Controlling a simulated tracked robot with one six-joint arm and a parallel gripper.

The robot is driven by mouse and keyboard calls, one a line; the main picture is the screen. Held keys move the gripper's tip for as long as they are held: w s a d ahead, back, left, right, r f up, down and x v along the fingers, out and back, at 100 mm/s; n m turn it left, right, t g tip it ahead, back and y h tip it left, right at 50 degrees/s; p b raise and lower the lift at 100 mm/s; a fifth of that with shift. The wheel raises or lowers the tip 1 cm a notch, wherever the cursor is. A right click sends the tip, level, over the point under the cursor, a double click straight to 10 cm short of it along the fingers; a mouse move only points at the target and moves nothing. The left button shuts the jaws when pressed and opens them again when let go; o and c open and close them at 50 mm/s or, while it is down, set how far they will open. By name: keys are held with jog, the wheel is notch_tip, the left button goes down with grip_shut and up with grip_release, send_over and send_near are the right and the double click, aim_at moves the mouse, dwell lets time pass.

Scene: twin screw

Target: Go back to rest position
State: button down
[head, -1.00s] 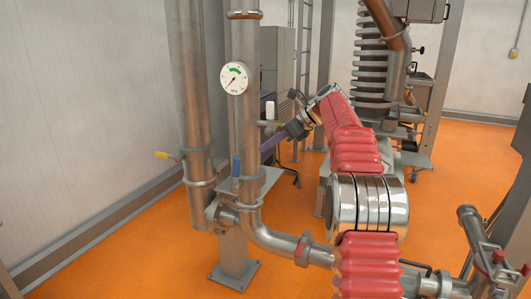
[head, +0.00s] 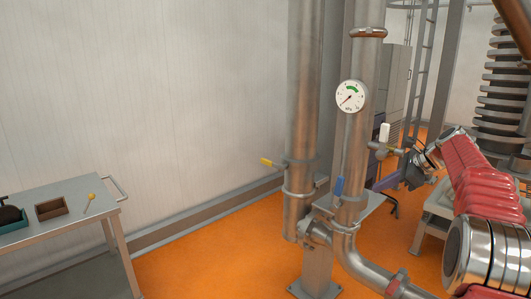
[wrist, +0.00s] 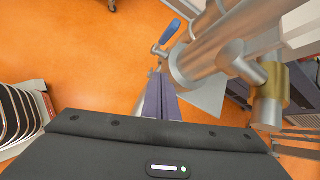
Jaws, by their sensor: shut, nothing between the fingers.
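My gripper (head: 378,185) shows in the head view behind the steel pipes, with its purple fingers partly hidden by the front pipe. In the wrist view my gripper (wrist: 160,76) has its fingers together with nothing between them. My red-sleeved arm reaches in from the lower right of the head view. A blue valve handle (head: 339,187) sits upright on the front pipe. The blue handle also shows just beyond the fingertips in the wrist view (wrist: 170,32), apart from them in the picture.
Two vertical steel pipes (head: 364,120) stand close to my gripper, with a round gauge (head: 351,97) and a yellow valve handle (head: 267,162). A grey cart (head: 70,208) with small trays stands at the left. Orange floor (head: 215,255) between cart and pipes is clear.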

jog(key=s+f+n+g+h, duration=0.1)
jog(key=s+f+n, duration=0.3)
jog(key=s+f, duration=0.1)
jog(key=s+a+f+n+h, duration=0.1)
jog(key=s+a+n, duration=0.5)
jog(key=s, duration=0.7)
jog(key=s+a+f+n+h, duration=0.1)
jog(key=s+a+n, duration=0.5)
jog(key=s, duration=0.7)
jog(key=s+a+f+n+h, duration=0.1)
jog(key=s+a+n+h, duration=0.1)
jog(key=s+a+n, duration=0.4)
jog(key=s+a, duration=0.3)
jog(key=s, duration=0.4)
jog(key=shift+s+a+n+h, duration=0.2)
jog(key=shift+s+n+h, duration=0.1)
jog(key=shift+s+n, duration=0.1)
jog(key=shift+f, duration=0.1)
